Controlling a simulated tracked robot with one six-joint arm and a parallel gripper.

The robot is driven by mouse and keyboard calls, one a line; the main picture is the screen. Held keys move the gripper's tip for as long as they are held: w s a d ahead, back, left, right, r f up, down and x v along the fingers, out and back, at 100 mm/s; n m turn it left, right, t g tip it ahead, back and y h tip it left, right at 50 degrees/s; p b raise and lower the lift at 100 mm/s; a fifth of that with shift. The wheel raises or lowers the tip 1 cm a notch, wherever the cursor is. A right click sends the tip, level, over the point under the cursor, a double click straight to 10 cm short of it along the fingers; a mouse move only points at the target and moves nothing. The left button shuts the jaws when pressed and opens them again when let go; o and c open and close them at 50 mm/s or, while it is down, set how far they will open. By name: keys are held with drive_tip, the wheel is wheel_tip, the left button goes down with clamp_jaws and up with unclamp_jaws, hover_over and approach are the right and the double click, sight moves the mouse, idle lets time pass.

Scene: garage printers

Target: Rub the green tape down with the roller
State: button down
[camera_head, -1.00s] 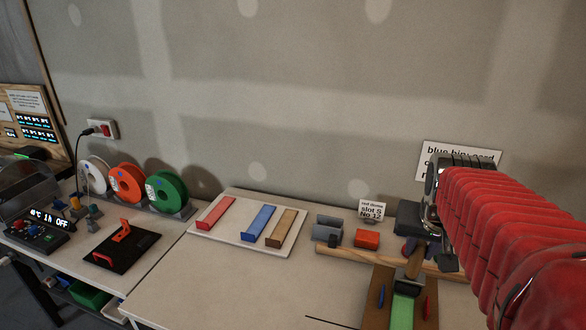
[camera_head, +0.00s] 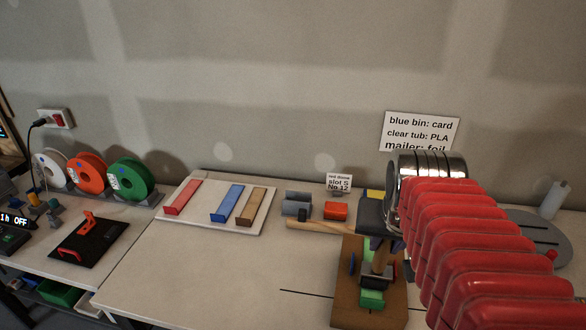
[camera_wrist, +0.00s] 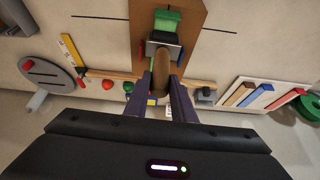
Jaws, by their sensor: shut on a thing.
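My gripper (camera_wrist: 161,73) is shut on the wooden handle (camera_wrist: 161,68) of the roller. The roller's dark and grey head (camera_wrist: 164,46) is over the green tape (camera_wrist: 168,22) in the wrist view; whether it presses on the tape is hard to tell. In the head view the roller head (camera_head: 379,278) sits over the middle of a brown board (camera_head: 346,299). Green tape (camera_head: 371,299) shows on the near side of the head. My gripper (camera_head: 381,240) and arm partly hide the handle and the board's far end.
A white panel with coloured strips (camera_head: 250,225) is to the left. A grey disc (camera_head: 545,237) is at the right. The table left of the board is clear.

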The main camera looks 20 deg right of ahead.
drive_tip(key=shift+s+a, duration=0.5)
drive_tip(key=shift+s, duration=0.15)
drive_tip(key=w+d, duration=0.9)
drive_tip(key=w, duration=0.3)
drive_tip(key=shift+d, duration=0.15)
idle(0.5)
drive_tip(key=shift+f, duration=0.45)
idle(1.0)
drive_tip(key=shift+s+a+f, duration=0.1)
drive_tip(key=shift+s+a, duration=0.85)
drive_tip(key=shift+s, duration=0.25)
drive_tip(key=shift+s+a, duration=0.95)
drive_tip(key=shift+s, duration=0.25)
